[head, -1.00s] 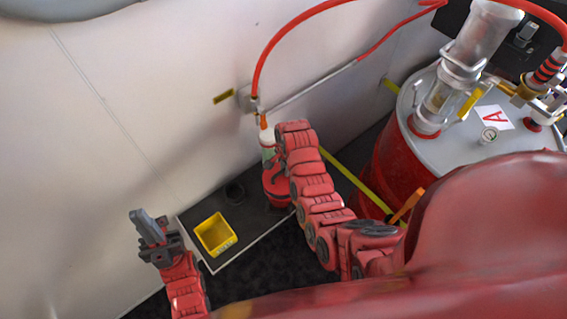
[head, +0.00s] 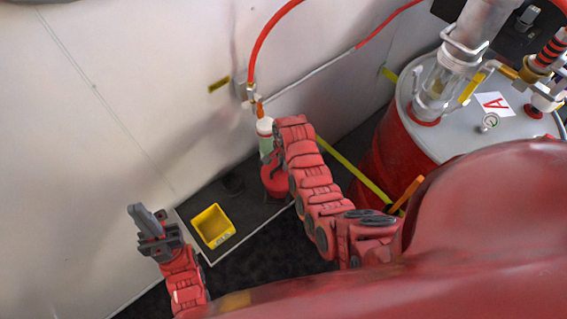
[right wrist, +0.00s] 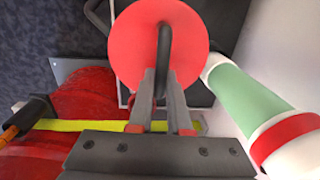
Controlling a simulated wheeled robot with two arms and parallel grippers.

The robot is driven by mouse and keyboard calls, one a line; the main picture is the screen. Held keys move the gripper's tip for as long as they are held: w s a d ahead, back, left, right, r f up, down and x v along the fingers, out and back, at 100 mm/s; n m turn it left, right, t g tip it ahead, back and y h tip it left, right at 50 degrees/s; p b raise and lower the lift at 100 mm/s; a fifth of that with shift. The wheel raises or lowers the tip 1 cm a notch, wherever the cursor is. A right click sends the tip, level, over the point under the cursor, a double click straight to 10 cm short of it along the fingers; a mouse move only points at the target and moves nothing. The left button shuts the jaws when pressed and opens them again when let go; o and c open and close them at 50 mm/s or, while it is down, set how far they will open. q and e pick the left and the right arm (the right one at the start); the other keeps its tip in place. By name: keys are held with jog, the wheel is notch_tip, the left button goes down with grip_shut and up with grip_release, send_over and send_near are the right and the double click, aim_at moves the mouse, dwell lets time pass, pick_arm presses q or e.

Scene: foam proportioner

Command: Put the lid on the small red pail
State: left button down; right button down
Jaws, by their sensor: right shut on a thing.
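A red disc-shaped lid (right wrist: 150,20) with a dark bent handle (right wrist: 164,55) fills the upper middle of the right wrist view. My right gripper (right wrist: 162,76) is shut on that handle. A small red round body (head: 275,182) stands on the dark mat below the end of my right arm in the head view; it looks like the pail. The arm partly covers it. Whether the lid touches the pail's rim or hangs above it cannot be told. My left gripper (head: 150,218) is raised at the left, away from the pail, and its jaw opening is unclear.
A white and green bottle (head: 265,135) stands close beside the pail, also large in the right wrist view (right wrist: 245,105). A yellow bin (head: 212,226) sits on the dark mat (head: 245,212). A large red drum (head: 385,150) stands right. The white wall (head: 130,110) is close behind.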

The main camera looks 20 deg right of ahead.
jog(key=c, duration=0.8)
grip_release()
jog(key=shift+r, duration=0.1)
jog(key=shift+r, duration=0.2)
notch_tip(320, 180, up, 5)
jog(key=shift+s+d+r+b, duration=0.1)
jog(key=shift+b, duration=1.05)
jog(key=r+p, duration=0.3)
jog(key=r, duration=0.1)
jog(key=r+p, duration=0.6)
jog(key=r, duration=0.1)
jog(key=shift+s+d+r, duration=0.2)
jog(key=shift+s+r, duration=0.1)
jog(key=shift+s, duration=0.1)
